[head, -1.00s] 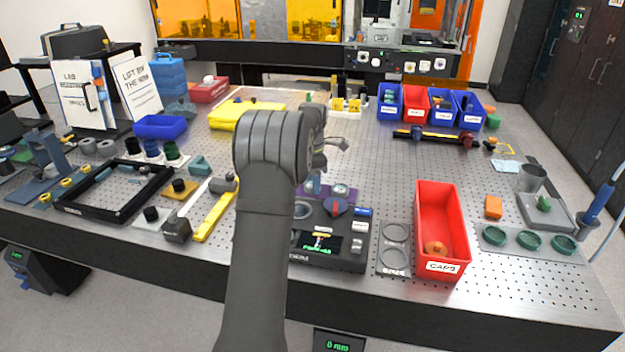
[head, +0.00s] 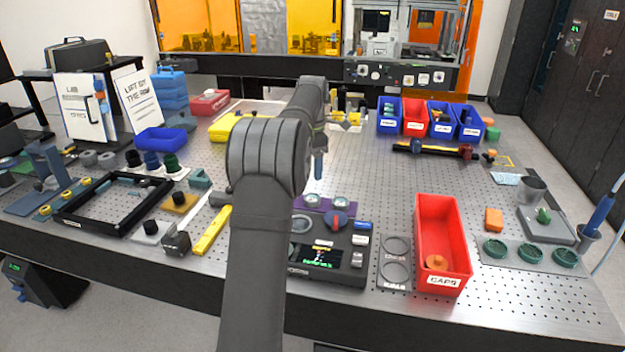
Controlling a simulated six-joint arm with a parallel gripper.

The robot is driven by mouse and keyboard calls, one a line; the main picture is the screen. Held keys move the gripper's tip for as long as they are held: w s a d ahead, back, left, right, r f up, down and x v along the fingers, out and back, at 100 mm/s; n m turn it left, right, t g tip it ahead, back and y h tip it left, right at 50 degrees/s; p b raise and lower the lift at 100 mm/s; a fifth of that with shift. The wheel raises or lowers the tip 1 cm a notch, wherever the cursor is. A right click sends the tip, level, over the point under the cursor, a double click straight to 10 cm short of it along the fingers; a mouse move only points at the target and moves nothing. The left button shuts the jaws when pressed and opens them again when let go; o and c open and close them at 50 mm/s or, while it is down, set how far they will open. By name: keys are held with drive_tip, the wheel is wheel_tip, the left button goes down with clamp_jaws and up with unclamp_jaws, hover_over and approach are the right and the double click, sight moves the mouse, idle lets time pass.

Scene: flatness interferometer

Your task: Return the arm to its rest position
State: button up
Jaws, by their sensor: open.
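My gripper (head: 318,168) is mostly hidden behind the arm. A small part of it shows pointing down just right of the joint, above the bench. It is open, and I see nothing held in it. The black instrument with a lit screen (head: 318,256) stands right of the arm, with a purple plate behind it.
A red CAPS bin (head: 458,240) holds an orange piece at the front right. A black frame (head: 70,222) lies at left. Small blue and red bins (head: 415,130) stand at the back. The perforated bench (head: 390,190) is clear right of my gripper.

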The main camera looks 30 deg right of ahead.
sight(313, 197)
wheel_tip(313, 197, up, 2)
drive_tip(key=shift+f, duration=0.1)
idle(0.4)
wheel_tip(313, 197, down, 12)
drive_tip(key=shift+f, duration=0.15)
drive_tip(key=shift+r, duration=2.15)
